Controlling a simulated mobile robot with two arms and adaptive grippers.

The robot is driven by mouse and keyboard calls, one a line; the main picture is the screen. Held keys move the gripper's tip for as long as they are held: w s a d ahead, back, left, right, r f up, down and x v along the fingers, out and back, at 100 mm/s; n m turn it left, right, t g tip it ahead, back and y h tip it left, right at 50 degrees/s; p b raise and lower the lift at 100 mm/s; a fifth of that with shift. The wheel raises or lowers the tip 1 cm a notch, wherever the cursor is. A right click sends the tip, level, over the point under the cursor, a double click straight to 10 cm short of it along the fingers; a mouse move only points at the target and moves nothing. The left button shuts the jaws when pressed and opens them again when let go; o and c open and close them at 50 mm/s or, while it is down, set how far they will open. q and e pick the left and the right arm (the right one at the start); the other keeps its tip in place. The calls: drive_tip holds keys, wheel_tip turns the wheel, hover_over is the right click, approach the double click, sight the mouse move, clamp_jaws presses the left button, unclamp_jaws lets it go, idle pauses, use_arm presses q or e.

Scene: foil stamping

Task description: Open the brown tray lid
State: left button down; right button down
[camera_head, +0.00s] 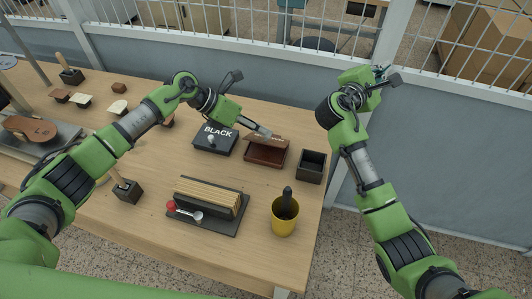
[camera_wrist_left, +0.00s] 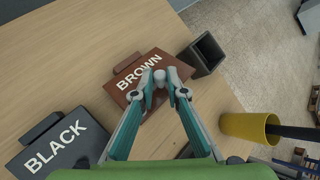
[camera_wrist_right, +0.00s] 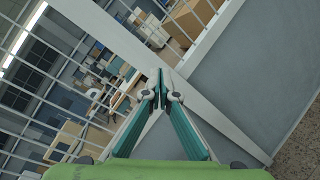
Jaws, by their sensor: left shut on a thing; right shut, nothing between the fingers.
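The brown tray (camera_head: 264,157) stands near the table's right side. Its lid (camera_head: 279,141) appears tilted up at the front, with the tray body showing below. In the left wrist view the lid (camera_wrist_left: 131,80) bears the word BROWN and a pale round knob (camera_wrist_left: 160,75). My left gripper (camera_head: 266,133) is shut on this knob; its fingertips also show in the left wrist view (camera_wrist_left: 159,86). My right gripper (camera_head: 384,73) is shut and empty, raised beyond the table's right edge, away from the tray. The right wrist view shows its fingertips (camera_wrist_right: 160,88) together.
The black tray (camera_head: 207,148) with its lid down is just left. A dark open box (camera_head: 311,166) stands close on the right. In front are a yellow cup (camera_head: 284,222) and a rack of tan sheets (camera_head: 208,196). A fence (camera_head: 235,25) runs behind.

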drive_tip(key=s+a+r+t+h, duration=0.15)
drive_tip(key=a+r, duration=0.25)
drive_tip(key=r, duration=0.4)
drive_tip(key=s+a+n, duration=0.4)
drive_tip(key=s+a, duration=0.2)
drive_tip(key=a, duration=0.2)
drive_tip(key=s+a+f+n+g+y, duration=0.1)
drive_tip(key=s+a+f+n+y, duration=0.45)
drive_tip(key=s+a+f, duration=0.55)
drive_tip(key=s+a+f+n+g+y, duration=0.1)
drive_tip(key=s+a+f+n+y, duration=0.3)
drive_tip(key=s+a+f+n, duration=0.55)
drive_tip(key=w+d+f+m, duration=0.1)
drive_tip(key=w+f, duration=0.1)
drive_tip(key=w, duration=0.1)
drive_tip(key=w+d+f+m, duration=0.1)
drive_tip(key=w+f, duration=0.1)
drive_tip(key=w, duration=0.2)
drive_tip(key=w+d+f+m, duration=0.1)
drive_tip(key=w+f, duration=0.1)
drive_tip(key=w, duration=0.2)
drive_tip(key=shift+w+f+m, duration=0.15)
drive_tip(key=shift+f+m, duration=0.2)
drive_tip(key=shift+m, duration=0.05)
drive_tip(key=shift+r, duration=0.1)
